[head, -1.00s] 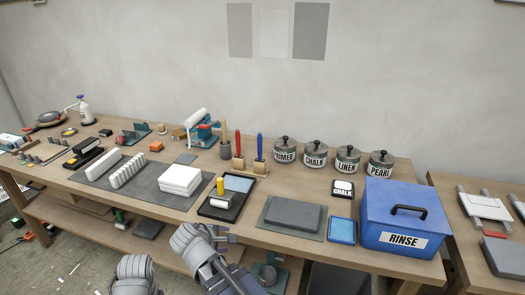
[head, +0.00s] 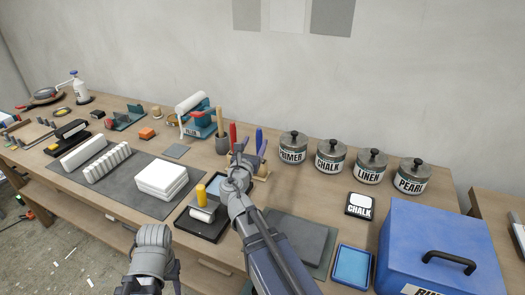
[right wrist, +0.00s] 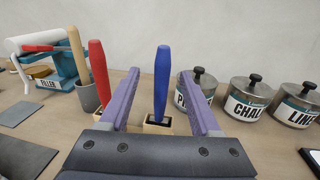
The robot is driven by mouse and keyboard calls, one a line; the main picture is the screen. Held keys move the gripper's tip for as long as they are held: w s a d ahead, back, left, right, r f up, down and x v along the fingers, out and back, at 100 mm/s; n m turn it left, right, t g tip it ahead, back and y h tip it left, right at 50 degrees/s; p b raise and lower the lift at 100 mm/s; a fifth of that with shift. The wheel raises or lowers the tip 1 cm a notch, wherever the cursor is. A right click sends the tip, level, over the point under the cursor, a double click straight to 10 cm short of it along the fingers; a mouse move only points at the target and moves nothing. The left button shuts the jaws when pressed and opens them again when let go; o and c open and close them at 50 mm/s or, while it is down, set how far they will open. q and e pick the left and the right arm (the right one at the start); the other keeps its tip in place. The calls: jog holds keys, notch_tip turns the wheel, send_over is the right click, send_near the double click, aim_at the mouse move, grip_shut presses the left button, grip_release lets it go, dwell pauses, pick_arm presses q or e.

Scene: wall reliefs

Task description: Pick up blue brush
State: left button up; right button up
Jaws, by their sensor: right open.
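The blue brush (head: 259,138) stands upright, its blue handle up, in a wooden holder beside the red brush (head: 233,134). In the right wrist view the blue brush (right wrist: 161,85) appears between the two purple fingers of my open right gripper (right wrist: 160,74), with clear space on both sides. The red brush (right wrist: 98,75) is outside the left finger. In the head view my right gripper (head: 249,152) is at the holder and partly hides it. My left arm shows at the bottom, but its jaws cannot be made out.
Several labelled metal jars, such as the PRIMER jar (head: 292,149), stand right of the brushes. A grey cup with a wooden-handled tool (head: 221,128) is left of them. A blue box (head: 438,248) fills the right front of the bench. A tray with a roller (head: 202,222) lies in front.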

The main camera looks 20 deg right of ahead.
jog(key=x, duration=0.8)
jog(key=shift+s, duration=0.15)
jog(key=shift+s+r, duration=0.1)
grip_shut()
dwell(0.5)
